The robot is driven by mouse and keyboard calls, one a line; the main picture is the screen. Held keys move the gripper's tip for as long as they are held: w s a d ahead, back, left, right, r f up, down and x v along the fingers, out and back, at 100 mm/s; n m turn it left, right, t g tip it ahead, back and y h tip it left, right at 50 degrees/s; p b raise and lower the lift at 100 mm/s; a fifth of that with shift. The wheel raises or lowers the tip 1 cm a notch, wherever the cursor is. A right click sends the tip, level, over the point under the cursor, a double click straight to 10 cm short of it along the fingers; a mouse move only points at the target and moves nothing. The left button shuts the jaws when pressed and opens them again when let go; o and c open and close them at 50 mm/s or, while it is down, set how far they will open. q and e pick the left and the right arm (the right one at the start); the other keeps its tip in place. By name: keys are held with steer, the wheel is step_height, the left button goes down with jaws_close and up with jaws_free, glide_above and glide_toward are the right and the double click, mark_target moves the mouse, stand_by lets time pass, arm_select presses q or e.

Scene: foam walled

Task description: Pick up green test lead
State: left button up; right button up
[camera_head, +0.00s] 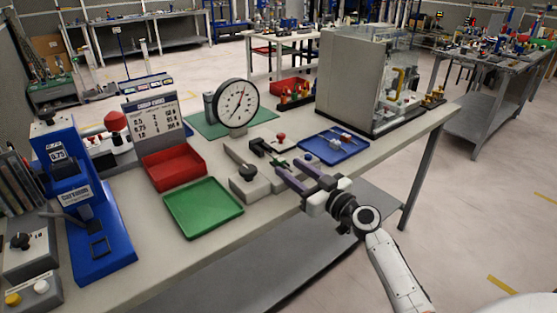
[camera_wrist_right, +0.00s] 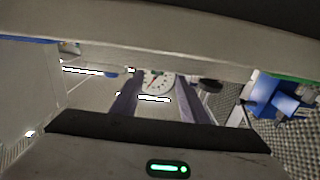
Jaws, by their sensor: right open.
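A small dark green piece (camera_head: 278,161), perhaps the green test lead, shows at the grey clamp fixture (camera_head: 250,184) on the bench; it is too small to make out clearly. My right gripper (camera_head: 290,166) reaches in over the bench's front edge, with its two purple-grey fingers apart. Its fingertips are close to the green piece, and I cannot tell whether they touch it. In the right wrist view the fingers (camera_wrist_right: 158,100) stand apart with the dial gauge (camera_wrist_right: 156,80) seen beyond them, and I make out no green lead there. My left gripper is not in view.
A blue tray (camera_head: 352,155) with small tools lies right of the gripper. A green tray (camera_head: 203,228) and a red bin (camera_head: 173,168) are to the left. The dial gauge (camera_head: 238,103) stands behind. A clear-walled cabinet (camera_head: 345,75) stands at the bench's far right.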

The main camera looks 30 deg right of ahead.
mark_target(283, 162)
steer(key=w+p, duration=0.1)
steer(key=w, duration=0.4)
steer(key=shift+c, duration=0.2)
jaws_close()
